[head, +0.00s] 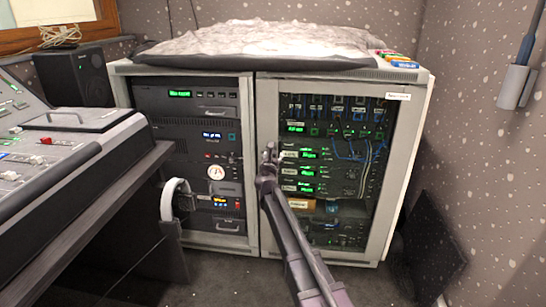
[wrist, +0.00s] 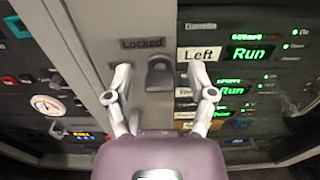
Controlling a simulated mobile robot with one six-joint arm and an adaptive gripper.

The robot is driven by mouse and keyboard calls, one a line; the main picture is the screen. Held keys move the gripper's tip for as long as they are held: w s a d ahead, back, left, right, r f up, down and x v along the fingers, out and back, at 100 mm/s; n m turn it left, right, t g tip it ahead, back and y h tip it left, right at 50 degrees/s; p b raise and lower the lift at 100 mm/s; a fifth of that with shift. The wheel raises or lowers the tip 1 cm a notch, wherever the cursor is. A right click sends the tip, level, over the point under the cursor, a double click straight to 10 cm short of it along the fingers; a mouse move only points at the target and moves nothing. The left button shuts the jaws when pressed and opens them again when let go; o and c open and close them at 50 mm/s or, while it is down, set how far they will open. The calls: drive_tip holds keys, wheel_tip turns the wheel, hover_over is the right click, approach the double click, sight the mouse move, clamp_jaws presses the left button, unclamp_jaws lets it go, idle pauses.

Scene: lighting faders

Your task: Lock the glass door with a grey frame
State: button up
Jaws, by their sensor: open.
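The glass door with a grey frame (head: 391,165) is on the right-hand rack cabinet in the head view and looks closed. In the wrist view its grey frame (wrist: 147,18) runs down the middle. A dark grey lock piece (wrist: 160,76) sits on that frame below a "Locked" label (wrist: 142,43). My gripper (wrist: 160,82) is open, with one finger on each side of the lock piece in the picture. I cannot tell whether the fingers touch anything. In the head view my gripper (head: 268,162) is at the door's left frame and hides the lock.
A left rack (head: 195,150) with dark units stands beside the door. A mixing desk (head: 60,150) and a curved light handle (head: 172,195) are at the left. A dark panel (head: 432,240) leans at the lower right. Carpet (head: 235,275) is clear in front.

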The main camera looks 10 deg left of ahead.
clamp_jaws()
idle(0.3)
drive_tip(key=shift+n, duration=0.5)
drive_tip(key=n, duration=0.7)
drive_tip(key=shift+w+n, duration=0.1)
drive_tip(key=shift+n, duration=0.3)
drive_tip(key=n, duration=0.4)
drive_tip(key=shift+a+n, duration=0.1)
drive_tip(key=shift+n, duration=0.2)
drive_tip(key=n, duration=0.4)
drive_tip(key=shift+f, duration=0.1)
drive_tip(key=shift+n, duration=0.4)
